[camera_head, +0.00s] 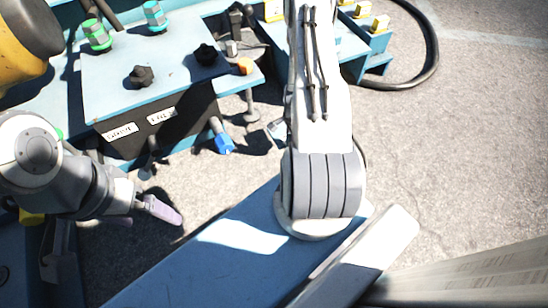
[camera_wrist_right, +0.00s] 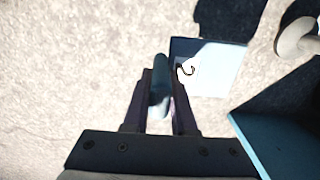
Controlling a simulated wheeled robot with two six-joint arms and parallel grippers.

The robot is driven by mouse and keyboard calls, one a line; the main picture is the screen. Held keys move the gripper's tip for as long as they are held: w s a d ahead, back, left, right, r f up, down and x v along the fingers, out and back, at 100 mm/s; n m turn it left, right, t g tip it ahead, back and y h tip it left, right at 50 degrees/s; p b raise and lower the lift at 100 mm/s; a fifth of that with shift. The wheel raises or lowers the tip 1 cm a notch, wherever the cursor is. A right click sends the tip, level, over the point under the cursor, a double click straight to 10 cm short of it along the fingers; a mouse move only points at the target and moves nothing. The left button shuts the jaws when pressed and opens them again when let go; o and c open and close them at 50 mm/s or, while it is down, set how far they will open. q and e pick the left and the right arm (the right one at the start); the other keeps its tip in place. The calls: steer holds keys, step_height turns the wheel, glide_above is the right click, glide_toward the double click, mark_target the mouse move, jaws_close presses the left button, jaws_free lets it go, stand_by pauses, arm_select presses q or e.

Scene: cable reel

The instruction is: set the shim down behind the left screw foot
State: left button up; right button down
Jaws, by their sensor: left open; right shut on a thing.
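In the right wrist view my right gripper (camera_wrist_right: 160,95) is shut on a small dark teal piece, which I take to be the shim (camera_wrist_right: 161,75). It is gripped between the two dark fingers above pale rough ground. A grey round screw foot (camera_wrist_right: 297,40) shows at the upper right, apart from the gripper; I cannot tell which foot it is. In the head view one screw foot (camera_head: 251,112) stands right of the black-fronted box. My left gripper (camera_head: 110,240) is open and empty at the lower left. The right gripper is outside the head view.
A light blue block (camera_wrist_right: 215,75) lies just right of the right fingers, with a blue edge (camera_wrist_right: 275,130) below it. The box with labels (camera_head: 150,128) bears dark knobs and green fittings. A black cable (camera_head: 430,55) curves at the upper right. Ground on the right is clear.

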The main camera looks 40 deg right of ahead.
steer(key=w+a+f+b, duration=0.1)
steer(key=f+b, duration=0.1)
steer(key=b, duration=0.1)
steer(key=w+a+f+b, duration=0.1)
steer(key=a+f+b, duration=0.1)
steer(key=f+b, duration=0.1)
steer(key=w+a+f+b, duration=0.1)
steer(key=a+f+b, duration=0.1)
steer(key=b, duration=0.1)
steer(key=shift+a+f, duration=0.25)
steer(key=shift+f, duration=0.05)
steer(key=shift+s+f, duration=0.1)
steer(key=shift+f, duration=0.15)
steer(key=c, duration=0.7)
jaws_free()
